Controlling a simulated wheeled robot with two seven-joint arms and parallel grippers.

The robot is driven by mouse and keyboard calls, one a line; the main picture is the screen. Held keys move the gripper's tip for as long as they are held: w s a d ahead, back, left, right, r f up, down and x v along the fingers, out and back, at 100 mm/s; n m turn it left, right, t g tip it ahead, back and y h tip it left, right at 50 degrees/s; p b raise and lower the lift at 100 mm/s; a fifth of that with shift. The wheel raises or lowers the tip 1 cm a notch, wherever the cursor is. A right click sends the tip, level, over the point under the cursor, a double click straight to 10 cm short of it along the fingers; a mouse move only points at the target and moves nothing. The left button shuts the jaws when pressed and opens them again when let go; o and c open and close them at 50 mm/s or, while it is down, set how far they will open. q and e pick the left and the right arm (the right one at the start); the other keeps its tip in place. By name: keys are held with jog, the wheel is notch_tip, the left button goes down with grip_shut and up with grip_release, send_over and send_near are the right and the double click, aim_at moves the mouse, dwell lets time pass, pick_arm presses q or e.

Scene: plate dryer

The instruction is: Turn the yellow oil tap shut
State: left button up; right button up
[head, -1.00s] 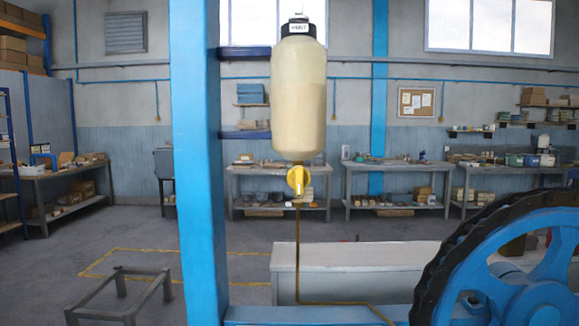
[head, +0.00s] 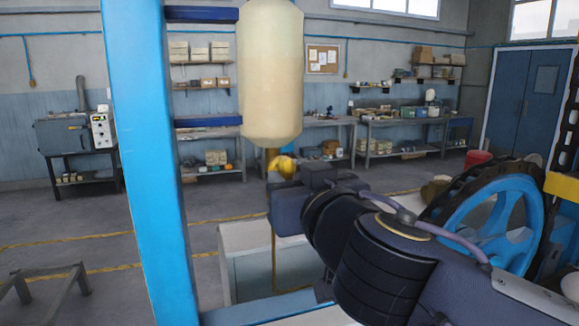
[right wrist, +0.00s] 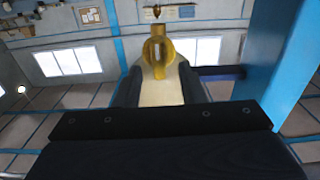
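The yellow oil tap (head: 282,165) sits under the tall cream oil bottle (head: 270,75), with a thin brown pipe (head: 274,255) running down below it. My right gripper (head: 288,186) is at the tap, in front of it and slightly to its right, and hides its lower part. In the right wrist view, the tap (right wrist: 157,50) shows just beyond and between the tips of my two dark fingers (right wrist: 158,74), which stand apart. I cannot tell whether they touch it. The tap handle's exact angle is unclear. My left gripper is not in view.
A blue post (head: 150,160) stands close on the left of the bottle. A blue wheel with a dark toothed rim (head: 490,215) stands on the right. A pale box (head: 250,262) is below the tap. Workbenches (head: 320,140) line the far wall.

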jog(key=shift+x, duration=1.1)
jog(key=shift+d, duration=0.1)
jog(key=shift+c, duration=0.3)
grip_shut()
